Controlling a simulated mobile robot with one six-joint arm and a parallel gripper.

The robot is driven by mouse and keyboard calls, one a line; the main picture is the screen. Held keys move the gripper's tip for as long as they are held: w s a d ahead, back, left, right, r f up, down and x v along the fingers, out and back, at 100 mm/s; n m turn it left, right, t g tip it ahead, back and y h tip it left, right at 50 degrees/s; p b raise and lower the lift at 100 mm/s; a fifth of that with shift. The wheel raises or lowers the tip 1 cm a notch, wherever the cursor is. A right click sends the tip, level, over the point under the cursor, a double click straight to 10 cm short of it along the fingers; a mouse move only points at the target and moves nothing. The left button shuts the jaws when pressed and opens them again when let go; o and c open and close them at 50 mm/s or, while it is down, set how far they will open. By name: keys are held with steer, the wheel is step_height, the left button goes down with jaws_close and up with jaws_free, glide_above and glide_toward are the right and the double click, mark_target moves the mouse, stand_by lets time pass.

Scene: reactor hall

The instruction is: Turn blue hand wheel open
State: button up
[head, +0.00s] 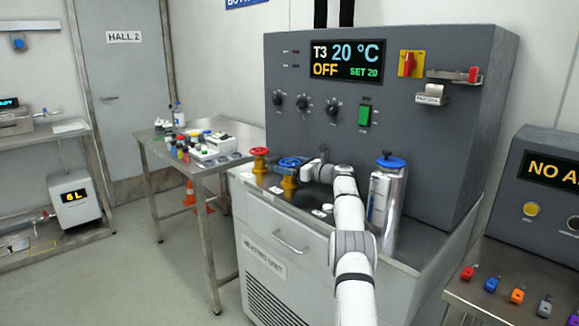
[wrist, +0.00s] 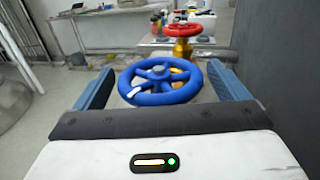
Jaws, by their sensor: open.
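The blue hand wheel (head: 289,163) sits on a brass-coloured valve on the grey bench top, left of my arm in the head view. In the wrist view the blue hand wheel (wrist: 160,98) lies between the two fingers, with a white mark on its left rim. My gripper (wrist: 163,92) is open, one blue finger on each side of the wheel. Gaps show between the fingers and the rim; contact is not visible. In the head view my gripper (head: 306,166) is at the wheel's right side, small and partly hidden.
A red hand wheel (head: 259,153) on a similar valve stands just beyond the blue one; it also shows in the wrist view (wrist: 185,31). A steel flask with a blue lid (head: 388,200) stands right of my arm. The grey control cabinet (head: 400,150) rises behind.

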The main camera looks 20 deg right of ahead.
mark_target(290, 161)
step_height(290, 161, up, 10)
steer(key=p, duration=0.6)
